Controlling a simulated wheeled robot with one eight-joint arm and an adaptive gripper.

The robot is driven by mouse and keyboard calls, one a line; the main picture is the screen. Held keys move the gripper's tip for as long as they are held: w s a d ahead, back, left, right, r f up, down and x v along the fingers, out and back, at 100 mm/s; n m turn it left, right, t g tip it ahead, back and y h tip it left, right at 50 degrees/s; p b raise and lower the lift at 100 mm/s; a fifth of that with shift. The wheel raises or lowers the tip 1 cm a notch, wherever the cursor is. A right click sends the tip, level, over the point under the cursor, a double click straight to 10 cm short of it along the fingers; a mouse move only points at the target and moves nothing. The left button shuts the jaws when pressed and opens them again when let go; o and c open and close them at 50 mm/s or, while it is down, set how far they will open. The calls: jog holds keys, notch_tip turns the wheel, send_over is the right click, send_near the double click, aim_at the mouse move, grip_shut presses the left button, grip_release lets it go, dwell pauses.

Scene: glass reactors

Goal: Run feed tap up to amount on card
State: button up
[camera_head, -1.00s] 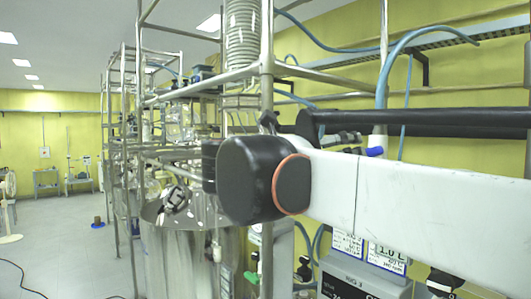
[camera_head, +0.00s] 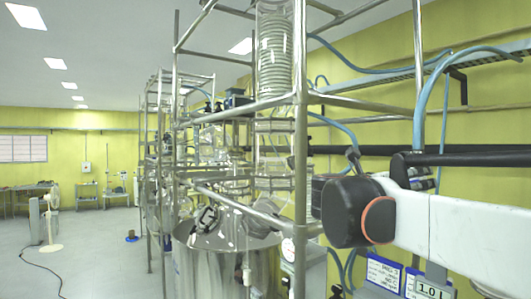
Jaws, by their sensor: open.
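A white card with a blue edge (camera_head: 383,272) hangs low at the right, below my arm. Its small print is hard to read. Beside it a grey-framed label (camera_head: 431,291) reads "1.0 L", cut by the bottom edge. A large steel vessel (camera_head: 226,240) stands at lower centre, with a dark fitting (camera_head: 207,217) on its shiny lid. Glassware (camera_head: 270,175) hangs in the frame above it. I cannot pick out the feed tap for sure. My white arm with its black joint crosses the right side. I cannot make out my gripper.
A steel pipe frame (camera_head: 300,100) rises in front of the glassware. Blue hoses (camera_head: 350,60) run overhead at the right. A white standing fan (camera_head: 52,225) and a dark floor cable (camera_head: 45,268) are at the left. The grey floor between is mostly clear.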

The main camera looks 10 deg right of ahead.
jog(key=shift+w, duration=0.2)
jog(key=c, duration=1.1)
jog(key=shift+o, duration=0.2)
jog(key=shift+s+r+m+b, duration=0.15)
jog(key=shift+m+b, duration=0.25)
jog(key=shift+m, duration=1.7)
jog(key=o, duration=1.1)
jog(key=shift+d, duration=0.1)
jog(key=shift+c, duration=0.2)
jog(key=v, duration=1.2)
